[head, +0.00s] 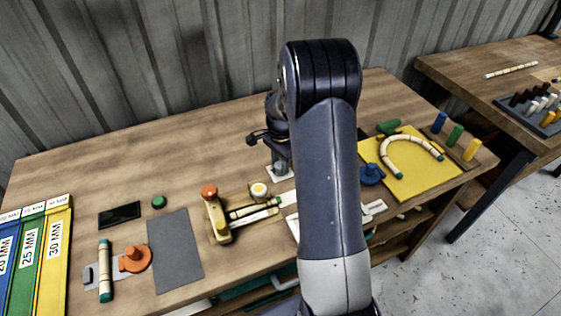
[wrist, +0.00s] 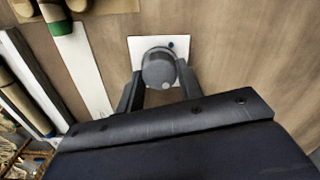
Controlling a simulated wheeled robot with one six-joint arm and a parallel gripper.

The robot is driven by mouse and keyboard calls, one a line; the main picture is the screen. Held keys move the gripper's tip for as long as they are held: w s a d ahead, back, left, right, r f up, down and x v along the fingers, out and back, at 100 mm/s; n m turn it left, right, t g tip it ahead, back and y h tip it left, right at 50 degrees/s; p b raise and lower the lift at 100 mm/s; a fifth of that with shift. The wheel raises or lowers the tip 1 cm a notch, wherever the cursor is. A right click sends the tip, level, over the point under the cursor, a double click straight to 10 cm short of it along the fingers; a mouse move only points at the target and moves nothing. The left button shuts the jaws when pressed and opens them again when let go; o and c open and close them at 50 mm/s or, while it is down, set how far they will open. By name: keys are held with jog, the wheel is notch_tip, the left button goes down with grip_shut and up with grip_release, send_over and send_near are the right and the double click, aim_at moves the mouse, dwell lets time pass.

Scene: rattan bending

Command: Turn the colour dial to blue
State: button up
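The colour dial (wrist: 157,68) is a round grey knob on a white square plate (wrist: 137,45), seen near the middle of the wrist view. A pale dot on the knob lies at its lower right. A small blue mark (wrist: 171,45) shows on the plate, above and right of the knob. My gripper (wrist: 158,80) has one finger on each side of the knob, and both fingertips appear to touch it. Other marks on the plate are hidden. In the head view the plate (head: 271,177) shows beside my arm, with my gripper (head: 280,166) over it.
An orange-topped wooden fixture (head: 218,215) stands left of the dial. A yellow board (head: 430,176) with a curved rattan piece (head: 405,141) and a blue knob (head: 371,174) lie to the right. A grey mat (head: 175,250) lies at left. The table behind the dial is bare.

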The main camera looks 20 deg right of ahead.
jog(key=c, duration=0.4)
jog(key=shift+n, duration=0.3)
jog(key=n+b, duration=0.1)
jog(key=n, duration=0.3)
jog(key=shift+n+b, duration=0.3)
jog(key=n+b, duration=0.1)
jog(key=n, duration=0.5)
jog(key=shift+w, duration=0.1)
jog(key=n, duration=0.6)
jog(key=shift+n+b, duration=0.35)
jog(key=shift+n, duration=0.05)
jog(key=n, duration=0.5)
jog(key=shift+a+n, duration=0.1)
jog(key=shift+n, duration=0.3)
jog(key=shift+r, duration=0.1)
